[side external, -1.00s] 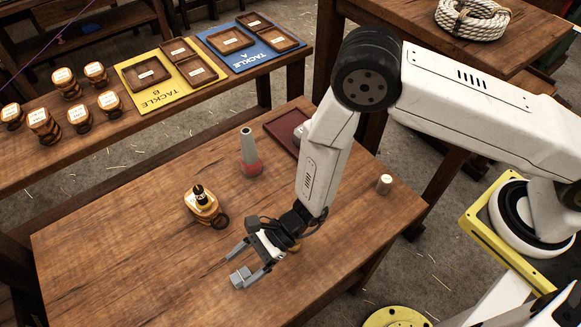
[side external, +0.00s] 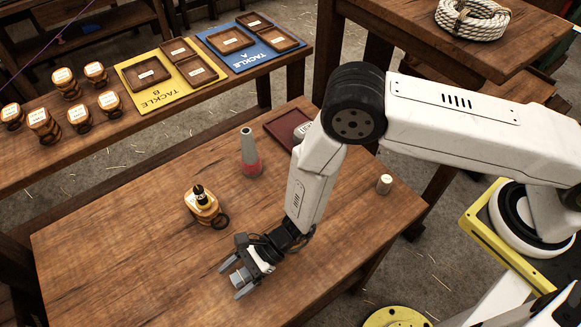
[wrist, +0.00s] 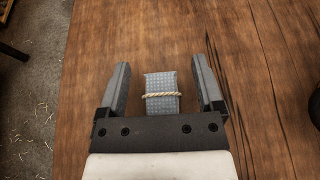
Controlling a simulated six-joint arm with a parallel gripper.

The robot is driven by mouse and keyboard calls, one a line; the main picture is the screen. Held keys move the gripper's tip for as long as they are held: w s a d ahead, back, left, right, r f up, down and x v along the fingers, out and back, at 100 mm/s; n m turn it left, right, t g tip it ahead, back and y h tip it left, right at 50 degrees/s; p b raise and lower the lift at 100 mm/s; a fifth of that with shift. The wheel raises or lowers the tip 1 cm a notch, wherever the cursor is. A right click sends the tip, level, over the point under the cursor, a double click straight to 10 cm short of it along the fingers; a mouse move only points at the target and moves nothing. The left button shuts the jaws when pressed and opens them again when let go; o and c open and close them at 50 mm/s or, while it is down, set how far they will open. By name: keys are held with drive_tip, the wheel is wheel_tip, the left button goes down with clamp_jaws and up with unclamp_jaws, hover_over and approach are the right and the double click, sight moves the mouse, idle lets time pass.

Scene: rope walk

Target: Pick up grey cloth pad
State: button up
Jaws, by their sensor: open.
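The grey cloth pad (wrist: 161,82) lies on the wooden table, with a light rope band around it, in the wrist view. Its lower part is hidden by my gripper's body. My gripper (wrist: 159,72) is open, with one finger on each side of the pad and a gap on both sides. In the side view my gripper (side external: 231,281) is low over the near part of the table, and the pad (side external: 238,276) shows small and grey between the fingers. I cannot tell the exact height of the fingers above the table.
The table's left part is clear.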

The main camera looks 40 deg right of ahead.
clamp_jaws()
drive_tip(key=shift+r, duration=0.15)
drive_tip(key=shift+r, duration=0.75)
drive_tip(key=s+d+r, duration=0.9)
drive_tip(key=d+r, duration=0.1)
drive_tip(key=r, duration=0.1)
drive_tip(key=shift+s, duration=0.35)
drive_tip(key=shift+r, duration=0.1)
idle(0.7)
